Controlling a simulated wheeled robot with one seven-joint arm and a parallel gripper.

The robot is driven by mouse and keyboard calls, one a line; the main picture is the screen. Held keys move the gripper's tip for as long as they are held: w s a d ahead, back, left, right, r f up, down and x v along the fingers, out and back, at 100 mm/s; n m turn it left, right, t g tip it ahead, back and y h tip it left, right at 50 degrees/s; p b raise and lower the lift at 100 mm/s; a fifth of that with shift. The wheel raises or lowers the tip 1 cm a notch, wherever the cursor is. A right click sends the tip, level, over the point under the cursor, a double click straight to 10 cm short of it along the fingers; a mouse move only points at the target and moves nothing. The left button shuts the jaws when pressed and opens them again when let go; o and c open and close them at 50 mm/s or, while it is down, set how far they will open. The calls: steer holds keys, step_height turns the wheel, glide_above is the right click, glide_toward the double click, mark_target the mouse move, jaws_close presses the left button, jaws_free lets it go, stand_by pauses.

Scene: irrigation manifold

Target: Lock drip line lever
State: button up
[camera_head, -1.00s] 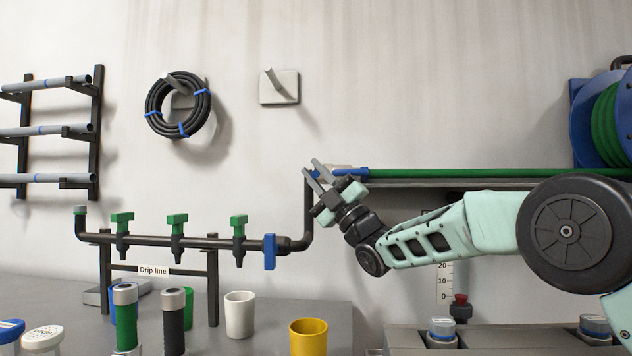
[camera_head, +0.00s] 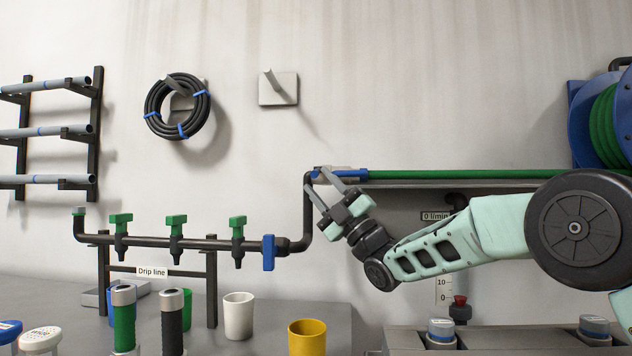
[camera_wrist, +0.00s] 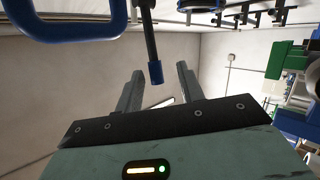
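The drip line is a dark pipe (camera_head: 190,241) with green tap levers (camera_head: 175,224) and a blue handle (camera_head: 269,252) at its right end. It rises to a blue coupling (camera_head: 347,174) with a pale grey part on top, joined to a green hose (camera_head: 450,174). My gripper (camera_head: 317,179) is open, its fingertips overlapping the pipe bend and coupling in the head view. I cannot tell whether they touch. In the wrist view, my gripper (camera_wrist: 158,82) shows both fingers apart, with a blue-tipped dark rod (camera_wrist: 155,70) appearing between them; I cannot tell its depth.
A blue reel (camera_head: 590,125) stands at the right. A shelf edge (camera_head: 440,185) runs beneath the hose. Cups, including a yellow one (camera_head: 307,338), and bottles stand on the bench below. A black hose coil (camera_head: 150,105) hangs on the wall. A blue loop (camera_wrist: 70,30) fills the wrist view's upper left.

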steer(key=v, duration=0.5)
stand_by(0.4)
